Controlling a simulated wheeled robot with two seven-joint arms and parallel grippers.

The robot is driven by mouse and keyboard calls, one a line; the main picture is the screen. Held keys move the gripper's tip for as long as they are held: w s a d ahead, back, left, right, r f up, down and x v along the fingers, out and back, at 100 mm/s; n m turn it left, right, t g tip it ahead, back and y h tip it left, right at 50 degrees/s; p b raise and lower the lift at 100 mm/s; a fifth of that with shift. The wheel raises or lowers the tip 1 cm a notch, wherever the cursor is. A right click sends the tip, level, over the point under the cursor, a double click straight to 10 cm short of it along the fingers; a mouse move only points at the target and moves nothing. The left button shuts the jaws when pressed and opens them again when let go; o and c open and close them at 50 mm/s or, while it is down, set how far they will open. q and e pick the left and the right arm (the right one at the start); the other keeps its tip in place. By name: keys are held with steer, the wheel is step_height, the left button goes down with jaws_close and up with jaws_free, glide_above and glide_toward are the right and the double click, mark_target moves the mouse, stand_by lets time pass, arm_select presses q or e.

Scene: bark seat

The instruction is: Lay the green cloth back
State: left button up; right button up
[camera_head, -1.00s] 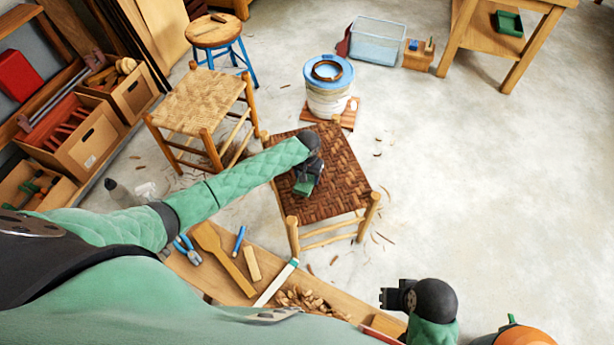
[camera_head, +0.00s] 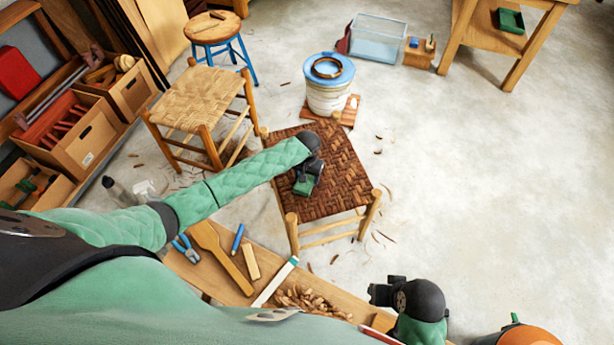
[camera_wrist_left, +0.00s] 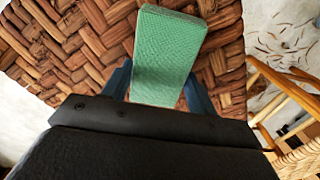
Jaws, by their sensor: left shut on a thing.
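The green cloth (camera_wrist_left: 168,52) shows as a small, folded, block-like pad between the blue fingers of my left gripper (camera_wrist_left: 160,88) in the left wrist view. My left gripper is shut on it, above the brown woven bark seat (camera_wrist_left: 75,50). In the head view, the cloth (camera_head: 303,188) is a small green patch under my left gripper (camera_head: 306,180), over the middle of the stool's bark seat (camera_head: 340,185). I cannot tell whether the cloth touches the seat. My right gripper (camera_head: 380,292) is at the lower right, away from the stool, with its jaws unclear.
A white bucket with a blue lid (camera_head: 329,90) stands behind the stool. A paler woven stool (camera_head: 195,100) is to its left. A bench (camera_head: 215,280) with tools and shavings lies in front. The floor (camera_head: 480,180) to the right is mostly clear.

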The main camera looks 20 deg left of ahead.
arm_select(q)
steer(key=shift+f, duration=0.35)
arm_select(e)
steer(key=shift+f, duration=0.1)
stand_by(0.4)
arm_select(q)
steer(key=o, duration=1)
steer(key=shift+c, duration=0.2)
arm_select(e)
steer(key=shift+w+a, duration=0.1)
arm_select(q)
step_height(320, 180, up, 8)
steer(key=shift+f+b, duration=0.15)
steer(key=shift+b, duration=0.2)
arm_select(e)
steer(key=shift+a+f, duration=0.4)
steer(key=shift+w, duration=0.15)
